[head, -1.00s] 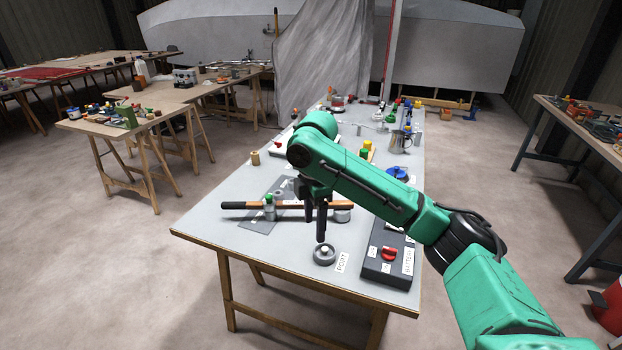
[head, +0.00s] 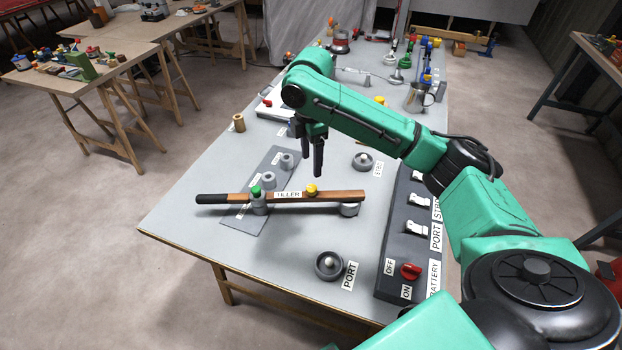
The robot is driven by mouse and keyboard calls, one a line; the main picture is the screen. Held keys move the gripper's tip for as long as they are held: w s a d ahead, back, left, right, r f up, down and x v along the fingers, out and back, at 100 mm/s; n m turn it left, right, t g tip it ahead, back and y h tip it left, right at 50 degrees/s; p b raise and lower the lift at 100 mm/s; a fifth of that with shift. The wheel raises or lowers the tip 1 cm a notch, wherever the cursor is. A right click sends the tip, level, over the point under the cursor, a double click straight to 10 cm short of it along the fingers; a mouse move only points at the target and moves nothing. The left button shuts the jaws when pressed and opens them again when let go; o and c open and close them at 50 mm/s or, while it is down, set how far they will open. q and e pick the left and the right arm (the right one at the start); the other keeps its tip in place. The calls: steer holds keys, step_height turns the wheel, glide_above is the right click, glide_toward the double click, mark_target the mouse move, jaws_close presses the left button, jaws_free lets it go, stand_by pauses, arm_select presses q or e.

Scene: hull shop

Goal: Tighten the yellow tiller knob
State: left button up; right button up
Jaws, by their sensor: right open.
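The yellow tiller knob (head: 311,190) sits on top of the wooden tiller (head: 338,196), right of its TILLER label. A green knob (head: 255,191) sits on the same tiller, left of the label. The tiller has a black grip at its left end and rests on grey supports on the table. My right gripper (head: 311,172) is open and empty, pointing down, above and slightly behind the yellow knob in the picture. It appears apart from the knob. My left gripper is not in view.
A switch panel (head: 395,267) with a red knob (head: 410,271) stands at the right. A round grey fitting labelled PORT (head: 329,265) lies in front of the tiller. A metal jug (head: 417,97) stands further back. The table's front left (head: 215,235) is clear.

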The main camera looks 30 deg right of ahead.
glide_above(312, 188)
steer(key=f, duration=0.5)
steer(key=shift+s, duration=0.2)
steer(key=f, duration=0.3)
steer(key=f+p, duration=0.1)
steer(key=f, duration=0.1)
steer(key=shift+w, duration=0.35)
steer(key=shift+s+f, duration=0.1)
steer(key=shift+f, duration=0.1)
steer(key=shift+c, duration=1.2)
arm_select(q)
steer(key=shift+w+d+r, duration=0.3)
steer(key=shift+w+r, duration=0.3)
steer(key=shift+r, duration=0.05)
arm_select(e)
jaws_close()
